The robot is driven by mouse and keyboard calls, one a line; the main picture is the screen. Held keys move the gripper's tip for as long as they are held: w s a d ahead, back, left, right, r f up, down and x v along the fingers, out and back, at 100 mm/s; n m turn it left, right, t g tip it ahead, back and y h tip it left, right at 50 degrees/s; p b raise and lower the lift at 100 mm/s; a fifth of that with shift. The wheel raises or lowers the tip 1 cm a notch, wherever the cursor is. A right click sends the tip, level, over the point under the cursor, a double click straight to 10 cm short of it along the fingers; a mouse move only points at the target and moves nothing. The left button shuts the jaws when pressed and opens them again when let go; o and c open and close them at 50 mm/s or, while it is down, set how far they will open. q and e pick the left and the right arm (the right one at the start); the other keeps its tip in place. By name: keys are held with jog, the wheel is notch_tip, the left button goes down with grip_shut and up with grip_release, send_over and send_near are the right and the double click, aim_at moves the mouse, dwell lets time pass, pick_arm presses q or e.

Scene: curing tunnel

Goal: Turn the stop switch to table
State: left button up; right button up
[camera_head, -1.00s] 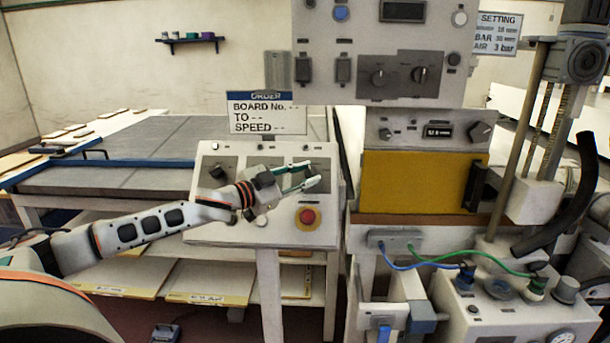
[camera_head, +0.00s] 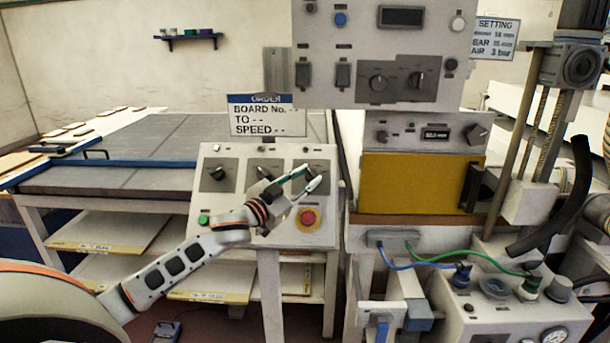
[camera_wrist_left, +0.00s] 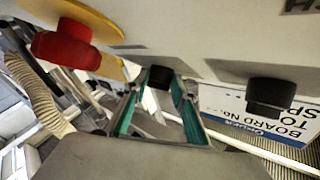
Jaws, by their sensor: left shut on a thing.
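The sloping control panel (camera_head: 215,235) carries a row of black rotary knobs on grey plates. My left gripper (camera_head: 310,177) is at the right-hand knob, with its fingers pointing up and right. In the left wrist view that black knob (camera_wrist_left: 160,77) sits between the fingertips, and the gripper is shut on it. It is probably the stop switch, but its label cannot be read. The neighbouring middle knob (camera_wrist_left: 269,97) is clear of the fingers. The left knob (camera_head: 217,174) also stands free. My right gripper is not in view.
A red mushroom button (camera_head: 307,218) sits just below my left gripper; a green button (camera_head: 204,220) is at the panel's lower left. An order sign (camera_head: 267,116) stands behind the panel. The machine cabinet (camera_head: 390,85) rises close on the right.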

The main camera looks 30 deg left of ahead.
pick_arm(q)
jog(key=n+y, duration=0.2)
jog(key=n+t+y, duration=0.1)
jog(key=n+y, duration=0.1)
jog(key=shift+d+f+b, duration=0.15)
jog(key=shift+d+b, duration=0.1)
jog(key=shift+b, duration=0.15)
jog(key=shift+d+n+y+b, duration=0.2)
jog(key=shift+n+y+b, duration=0.85)
jog(key=shift+n+y, duration=1.75)
jog(key=o, duration=1)
jog(key=shift+o, duration=0.3)
